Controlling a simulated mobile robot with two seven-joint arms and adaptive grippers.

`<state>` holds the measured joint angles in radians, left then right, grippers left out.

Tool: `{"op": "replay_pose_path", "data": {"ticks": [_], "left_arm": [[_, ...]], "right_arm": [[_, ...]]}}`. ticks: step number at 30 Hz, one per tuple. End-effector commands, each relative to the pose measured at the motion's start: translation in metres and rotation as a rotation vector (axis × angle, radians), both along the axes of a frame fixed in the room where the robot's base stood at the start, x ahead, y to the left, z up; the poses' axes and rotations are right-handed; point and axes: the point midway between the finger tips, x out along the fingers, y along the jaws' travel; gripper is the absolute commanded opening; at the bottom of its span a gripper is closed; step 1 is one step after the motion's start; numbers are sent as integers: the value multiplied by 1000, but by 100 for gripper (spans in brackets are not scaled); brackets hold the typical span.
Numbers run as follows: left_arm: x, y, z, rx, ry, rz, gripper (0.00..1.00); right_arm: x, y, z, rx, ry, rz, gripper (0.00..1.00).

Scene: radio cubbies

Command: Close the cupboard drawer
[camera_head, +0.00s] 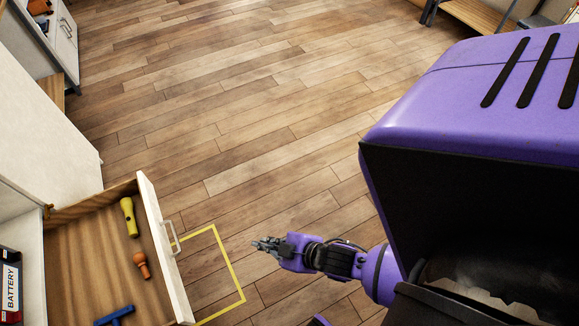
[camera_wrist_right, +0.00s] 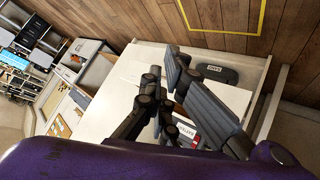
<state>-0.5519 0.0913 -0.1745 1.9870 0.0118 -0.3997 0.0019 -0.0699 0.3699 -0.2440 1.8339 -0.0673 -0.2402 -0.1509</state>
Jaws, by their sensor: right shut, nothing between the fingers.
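The cupboard drawer (camera_head: 160,245) is pulled open at the lower left of the head view, with its white front and pale handle (camera_head: 173,238) facing right. A yellow flashlight (camera_head: 130,217), an orange item (camera_head: 142,265) and a blue item (camera_head: 115,315) lie inside it. My right gripper (camera_head: 262,245) is to the right of the handle, apart from it, pointing left toward the drawer front. Its fingers are shut and empty. Its dark fingers also show in the right wrist view (camera_wrist_right: 168,78). My left gripper is out of view.
A yellow outline (camera_head: 231,265) marks the wooden floor beside the drawer. A battery box (camera_head: 11,285) sits in the cupboard at far left. A dark case (camera_wrist_right: 218,73) shows in the wrist view. The floor above the gripper in the head view is clear.

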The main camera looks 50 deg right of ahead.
Motion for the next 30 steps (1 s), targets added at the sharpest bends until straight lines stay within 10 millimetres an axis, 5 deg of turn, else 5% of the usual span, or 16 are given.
{"op": "replay_pose_path", "data": {"ticks": [1, 9, 15, 19, 24, 30], "left_arm": [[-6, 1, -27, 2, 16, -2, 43], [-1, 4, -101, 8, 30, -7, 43], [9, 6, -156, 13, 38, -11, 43], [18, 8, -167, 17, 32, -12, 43], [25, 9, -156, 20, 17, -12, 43], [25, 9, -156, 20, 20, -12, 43]], "right_arm": [[26, 2, -22, -67, -71, 95, 0], [151, 22, -45, -574, -594, 632, 0], [210, 42, -59, -1126, -1142, 1037, 0], [206, 47, -60, -1469, -1508, 1204, 0], [170, 53, -50, -1769, -1883, 1230, 0], [154, 60, -41, -1941, -2071, 1153, 0]]}}
